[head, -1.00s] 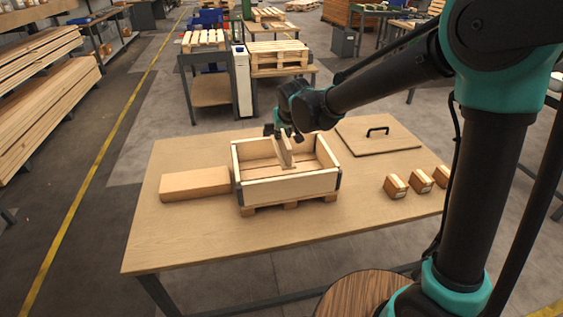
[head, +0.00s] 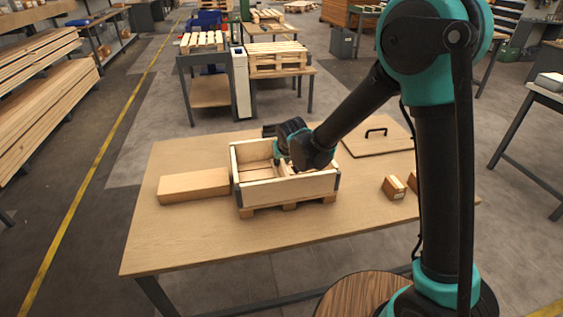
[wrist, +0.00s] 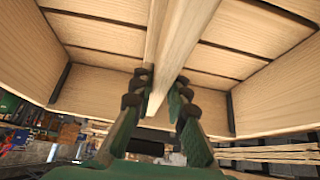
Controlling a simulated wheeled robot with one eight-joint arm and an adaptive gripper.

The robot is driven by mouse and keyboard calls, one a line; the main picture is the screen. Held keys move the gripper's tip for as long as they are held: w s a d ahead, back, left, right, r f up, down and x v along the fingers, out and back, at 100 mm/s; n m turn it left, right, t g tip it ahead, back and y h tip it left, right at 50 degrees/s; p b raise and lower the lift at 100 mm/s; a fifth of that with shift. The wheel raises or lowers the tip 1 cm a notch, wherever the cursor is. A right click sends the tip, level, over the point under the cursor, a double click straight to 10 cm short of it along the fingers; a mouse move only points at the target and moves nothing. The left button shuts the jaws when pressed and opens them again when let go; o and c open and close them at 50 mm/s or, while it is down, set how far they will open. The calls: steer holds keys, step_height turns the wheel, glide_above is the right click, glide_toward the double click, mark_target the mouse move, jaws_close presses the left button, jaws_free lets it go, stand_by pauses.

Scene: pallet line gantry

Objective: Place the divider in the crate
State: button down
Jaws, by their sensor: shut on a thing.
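The crate (head: 287,190) is an open, pale wooden box on a small pallet base near the middle of the table. My gripper (wrist: 158,88) is shut on the divider (wrist: 178,45), a pale wooden board. In the wrist view the divider runs between my fingers towards the slatted crate floor, with crate walls (wrist: 280,92) on both sides. In the head view my gripper (head: 279,156) is over the inside of the crate, and my wrist and arm hide the divider. Whether its lower edge touches the floor or any slot cannot be told.
A flat wooden panel (head: 372,139) with a black handle lies at the back right. Small cartons (head: 393,187) stand to the right. The table front (head: 225,235) is clear.

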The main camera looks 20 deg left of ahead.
steer(key=c, duration=1.5)
jaws_free()
steer(key=shift+f, duration=0.1)
steer(key=v, duration=1.2)
steer(key=d+f+m+h, duration=0.2)
steer(key=d+m, duration=0.1)
steer(key=d, duration=2)
steer(key=s+d+f+m, duration=0.1)
steer(key=s+d+f, duration=0.1)
steer(key=s+d, duration=0.2)
steer(key=s+d+f+m+g+h, duration=0.1)
steer(key=s+d, duration=0.3)
steer(key=d, duration=0.4)
steer(key=s+d+f+m, duration=0.1)
steer(key=s+d+f, duration=0.2)
steer(key=s+d, duration=0.2)
steer(key=shift+s+d+f, duration=0.1)
steer(key=shift+d, duration=1)
